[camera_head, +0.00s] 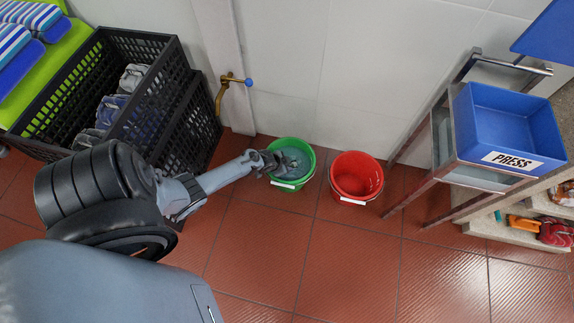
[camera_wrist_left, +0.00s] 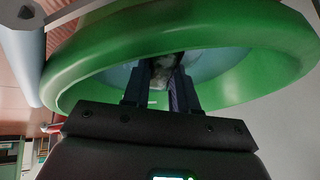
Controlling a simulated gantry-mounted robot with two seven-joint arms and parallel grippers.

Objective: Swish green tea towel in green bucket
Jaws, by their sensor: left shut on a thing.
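The green bucket (camera_head: 304,170) stands on the red tiled floor against the wall, with grey-blue water (camera_head: 295,158) inside. My left gripper (camera_head: 276,162) reaches over its left rim and points down into it. In the left wrist view, the green bucket's rim (camera_wrist_left: 100,72) arches around my left gripper (camera_wrist_left: 162,82), whose fingers are inside the bucket. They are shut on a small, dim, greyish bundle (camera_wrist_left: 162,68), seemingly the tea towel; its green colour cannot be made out. Most of it is hidden by the fingers and rim. My right gripper is not in view.
A red bucket (camera_head: 357,178) stands just right of the green one. A metal stand holds a blue tray marked PRESS (camera_head: 505,115) at the right. The floor in front is clear.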

